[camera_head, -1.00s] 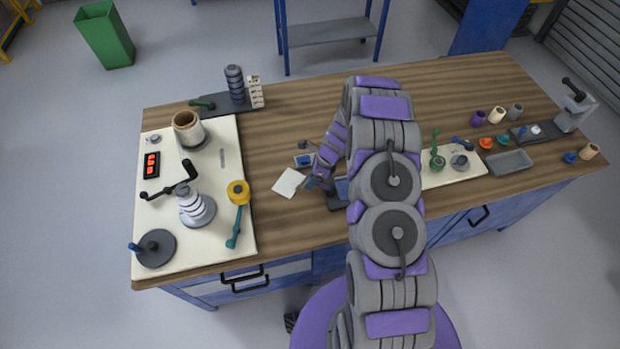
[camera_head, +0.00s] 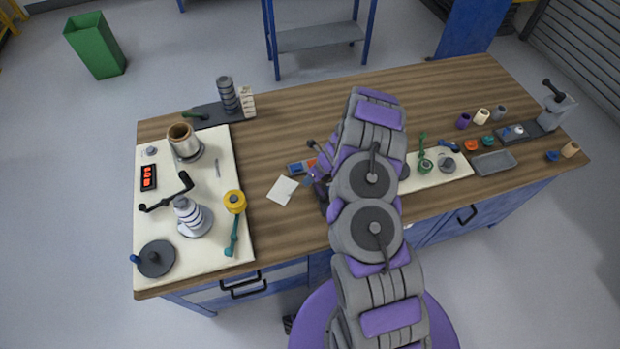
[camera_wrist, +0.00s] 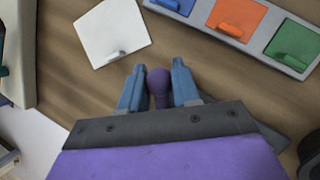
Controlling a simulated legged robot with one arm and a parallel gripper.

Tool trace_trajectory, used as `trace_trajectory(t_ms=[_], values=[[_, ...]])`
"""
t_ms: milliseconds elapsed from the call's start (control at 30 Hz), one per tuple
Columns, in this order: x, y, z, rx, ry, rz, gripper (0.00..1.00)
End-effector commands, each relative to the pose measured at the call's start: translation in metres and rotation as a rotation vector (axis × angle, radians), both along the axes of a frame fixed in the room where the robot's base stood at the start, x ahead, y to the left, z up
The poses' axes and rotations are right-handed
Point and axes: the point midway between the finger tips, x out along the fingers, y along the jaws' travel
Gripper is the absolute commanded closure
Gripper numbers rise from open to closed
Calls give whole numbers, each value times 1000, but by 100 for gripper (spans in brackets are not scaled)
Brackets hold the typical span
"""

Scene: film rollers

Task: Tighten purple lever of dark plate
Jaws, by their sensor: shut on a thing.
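My gripper (camera_wrist: 157,88) shows in the wrist view with its blue fingers on either side of a purple lever knob (camera_wrist: 158,80). It is shut on this lever. The lever's lower end is hidden behind my gripper's dark front edge. A bit of dark plate (camera_wrist: 274,136) shows past the right side of my gripper; most of it is covered. In the head view my gripper (camera_head: 318,178) is low over the middle of the workbench, and my arm hides most of the plate and the lever there.
A grey strip (camera_wrist: 256,47) with blue, orange and green levered panels lies beyond my gripper. The wooden bench (camera_head: 290,110) is clear behind. Cream boards (camera_head: 221,140) with parts flank both sides.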

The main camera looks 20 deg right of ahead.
Motion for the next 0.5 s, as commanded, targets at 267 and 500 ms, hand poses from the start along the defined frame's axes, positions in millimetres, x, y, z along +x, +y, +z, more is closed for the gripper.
trace_trajectory(t_ms=[267, 500], values=[[2, -1, 2, -1, -4, -5, 100], [2, 0, 1, -1, -4, -4, 57]])
